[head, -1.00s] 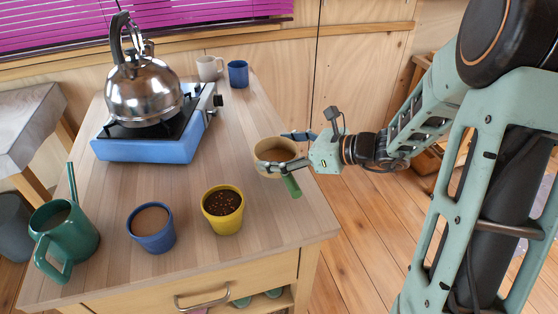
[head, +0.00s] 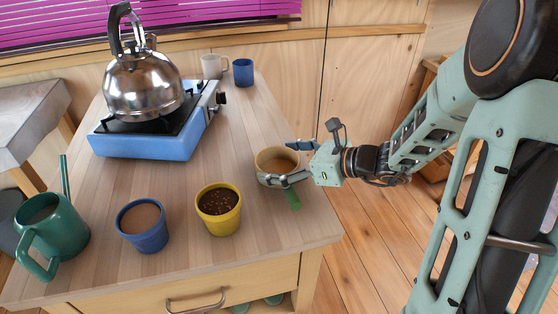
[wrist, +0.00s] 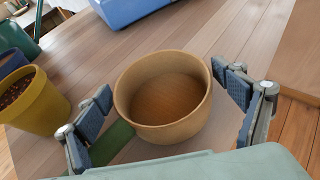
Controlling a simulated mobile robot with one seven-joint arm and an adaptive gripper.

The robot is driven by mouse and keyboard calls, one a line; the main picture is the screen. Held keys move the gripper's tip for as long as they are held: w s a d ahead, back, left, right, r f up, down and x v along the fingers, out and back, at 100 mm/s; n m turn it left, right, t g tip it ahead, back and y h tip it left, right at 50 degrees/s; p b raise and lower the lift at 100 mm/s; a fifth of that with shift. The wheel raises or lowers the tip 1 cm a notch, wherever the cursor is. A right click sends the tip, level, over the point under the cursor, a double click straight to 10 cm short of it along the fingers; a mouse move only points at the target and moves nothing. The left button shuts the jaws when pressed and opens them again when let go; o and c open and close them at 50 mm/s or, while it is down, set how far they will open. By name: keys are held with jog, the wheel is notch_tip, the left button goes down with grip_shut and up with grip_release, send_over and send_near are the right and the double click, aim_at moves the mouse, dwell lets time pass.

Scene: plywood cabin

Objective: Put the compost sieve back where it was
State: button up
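The compost sieve (head: 277,162) is a round tan tub with a brown mesh bottom and a green handle. It sits upright on the right edge of the wooden worktop, its handle pointing toward the front. In the wrist view the sieve (wrist: 163,125) is between my fingers, with a narrow gap showing on each side. My gripper (head: 285,163) comes in from the right, open around the sieve. In the wrist view my gripper (wrist: 168,100) has its left finger over the green handle (wrist: 112,142). Whether the finger touches the handle cannot be told.
A yellow pot (head: 218,211) of dark soil, a blue pot (head: 143,224) and a green watering can (head: 50,232) stand along the front. A blue stove (head: 150,143) with a steel kettle (head: 143,88) is behind. White (head: 213,66) and blue (head: 243,72) mugs stand at the back.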

jog(key=shift+o, duration=0.4)
jog(key=shift+r, duration=0.25)
jog(key=p+v, duration=0.1)
jog(key=v, duration=1.1)
jog(key=shift+f, duration=0.1)
jog(key=shift+d, duration=0.1)
